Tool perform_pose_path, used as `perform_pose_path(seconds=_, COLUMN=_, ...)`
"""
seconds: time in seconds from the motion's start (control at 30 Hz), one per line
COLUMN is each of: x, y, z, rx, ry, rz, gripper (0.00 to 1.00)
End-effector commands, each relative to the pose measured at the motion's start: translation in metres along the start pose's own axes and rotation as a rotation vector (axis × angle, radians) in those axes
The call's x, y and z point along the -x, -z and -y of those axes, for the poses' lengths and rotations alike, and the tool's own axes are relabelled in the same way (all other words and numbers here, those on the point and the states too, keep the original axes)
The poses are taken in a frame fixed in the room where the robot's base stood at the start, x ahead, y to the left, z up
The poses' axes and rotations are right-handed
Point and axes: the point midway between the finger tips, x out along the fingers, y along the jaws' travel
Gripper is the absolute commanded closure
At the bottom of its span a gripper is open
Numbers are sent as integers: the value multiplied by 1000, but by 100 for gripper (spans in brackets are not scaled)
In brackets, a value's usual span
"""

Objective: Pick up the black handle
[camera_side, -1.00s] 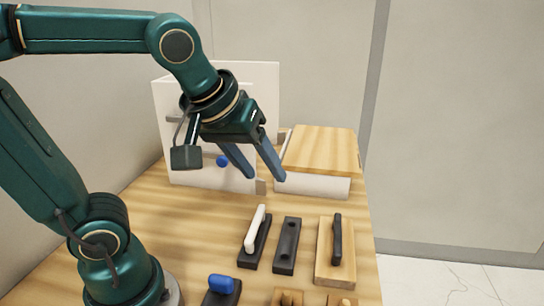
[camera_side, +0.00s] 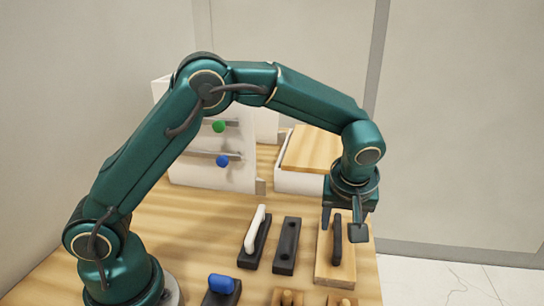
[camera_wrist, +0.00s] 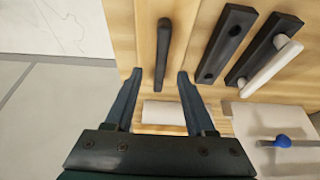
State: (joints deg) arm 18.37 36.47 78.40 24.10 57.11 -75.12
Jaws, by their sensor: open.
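My gripper (camera_side: 340,224) is above the far end of the block in the side view, pointing down. The handle looks untouched.
A dark plate with two holes (camera_side: 286,246) and a white handle on a dark base (camera_side: 257,230) stand to the left. A blue knob on a dark base (camera_side: 220,284) is near the front. A white cabinet (camera_side: 190,170) and wood-topped box (camera_side: 305,155) stand behind.

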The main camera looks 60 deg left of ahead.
Motion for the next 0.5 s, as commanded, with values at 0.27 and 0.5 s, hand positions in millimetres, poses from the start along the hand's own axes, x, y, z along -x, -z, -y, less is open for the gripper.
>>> perform_pose_path(seconds=0.27, x=-34, y=0, z=1, rx=2, ry=2, rz=1, gripper=45)
perform_pose_path(seconds=0.5, x=-45, y=0, z=1, rx=1, ry=-1, rz=0, gripper=45)
